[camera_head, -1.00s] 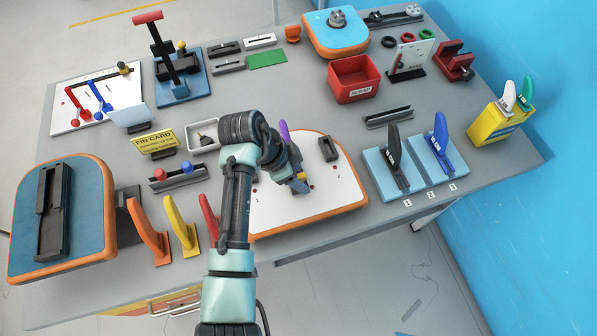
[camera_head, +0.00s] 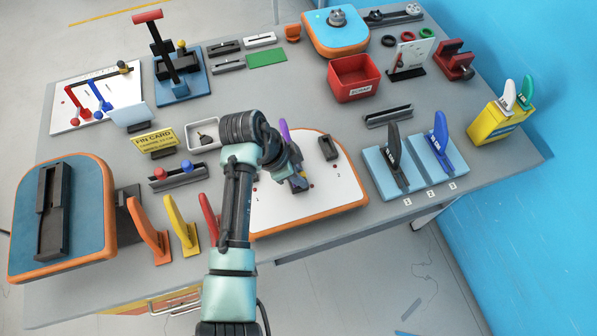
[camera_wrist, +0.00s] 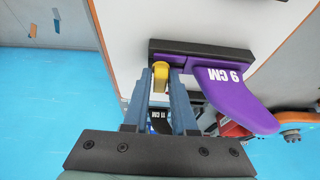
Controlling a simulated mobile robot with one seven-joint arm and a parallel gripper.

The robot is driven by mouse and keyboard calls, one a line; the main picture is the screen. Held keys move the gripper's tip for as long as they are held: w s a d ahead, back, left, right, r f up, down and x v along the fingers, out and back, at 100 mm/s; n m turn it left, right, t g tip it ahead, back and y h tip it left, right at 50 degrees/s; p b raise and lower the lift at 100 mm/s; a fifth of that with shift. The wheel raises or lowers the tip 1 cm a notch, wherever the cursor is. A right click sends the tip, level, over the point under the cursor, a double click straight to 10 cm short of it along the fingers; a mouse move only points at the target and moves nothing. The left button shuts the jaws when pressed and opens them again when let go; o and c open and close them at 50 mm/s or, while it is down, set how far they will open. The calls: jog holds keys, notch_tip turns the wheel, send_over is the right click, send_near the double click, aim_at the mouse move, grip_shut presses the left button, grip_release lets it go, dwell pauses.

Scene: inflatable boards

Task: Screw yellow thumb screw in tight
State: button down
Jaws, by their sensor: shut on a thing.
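A yellow thumb screw (camera_wrist: 160,74) shows in the wrist view at the side of a black fin box, near the base of a purple fin marked 9 CM (camera_wrist: 232,88). My gripper (camera_wrist: 162,80) is shut on the yellow screw, one finger on each side of it. The purple fin stands in the black fin box (camera_wrist: 200,50) on the white, orange-edged board (camera_head: 320,195). In the head view my gripper (camera_head: 298,183) is over this board, and my arm hides part of the board and fin. How deep the screw sits cannot be told.
A second black box (camera_head: 328,148) is on the same board. Blue stands with a black fin (camera_head: 394,148) and a blue fin (camera_head: 441,133) are to the right. Orange, yellow (camera_head: 181,225) and red fins stand at the front left. A red bin (camera_head: 354,80) is behind.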

dwell(0.3)
jog(key=shift+f+m+g+b, duration=0.1)
jog(key=shift+m+g+b, duration=0.2)
jog(key=shift+m+b, duration=0.45)
jog(key=shift+m+g+b, duration=0.4)
jog(key=shift+m+b, duration=0.1)
jog(key=shift+m, duration=0.45)
jog(key=shift+m+g+b, duration=0.4)
jog(key=shift+m+b, duration=0.6)
jog(key=shift+m, duration=0.1)
jog(key=shift+m+b, duration=0.45)
jog(key=shift+m, duration=0.15)
jog(key=shift+g, duration=0.3)
jog(key=shift+m+b, duration=0.3)
